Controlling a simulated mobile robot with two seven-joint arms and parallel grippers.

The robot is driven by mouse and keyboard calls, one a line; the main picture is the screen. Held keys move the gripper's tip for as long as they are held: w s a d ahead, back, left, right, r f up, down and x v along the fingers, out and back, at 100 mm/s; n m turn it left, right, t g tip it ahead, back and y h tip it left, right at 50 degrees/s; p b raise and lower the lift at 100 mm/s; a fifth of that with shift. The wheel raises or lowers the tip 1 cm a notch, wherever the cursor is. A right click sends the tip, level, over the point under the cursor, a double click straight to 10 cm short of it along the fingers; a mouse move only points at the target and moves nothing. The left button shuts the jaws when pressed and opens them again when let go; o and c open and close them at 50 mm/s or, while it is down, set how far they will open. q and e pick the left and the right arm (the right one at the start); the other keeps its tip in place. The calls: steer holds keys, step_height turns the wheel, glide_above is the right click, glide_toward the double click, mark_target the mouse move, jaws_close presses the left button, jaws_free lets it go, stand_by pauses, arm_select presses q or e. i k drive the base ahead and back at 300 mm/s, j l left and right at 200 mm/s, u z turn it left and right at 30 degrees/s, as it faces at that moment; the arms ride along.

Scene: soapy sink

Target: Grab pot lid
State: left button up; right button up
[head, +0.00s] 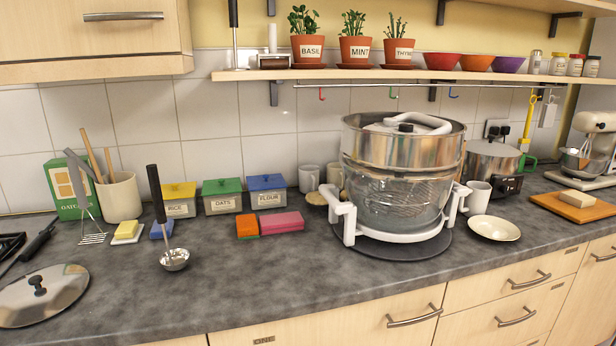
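A round steel pot lid (62,292) with a black knob lies flat on the dark counter at the far left, close to the front edge. Its left side reaches the picture's edge. Neither of my grippers is in the head view, so I cannot see whether they are open or shut.
A black-handled utensil (38,240) lies just behind the lid. A ladle (174,258) stands to its right, before coloured-lid tins (222,196). A large glass cooker (392,190) with a steel ring fills the middle right. Counter (210,300) right of the lid is clear.

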mark_target(38, 295)
steer(key=u, duration=1.6)
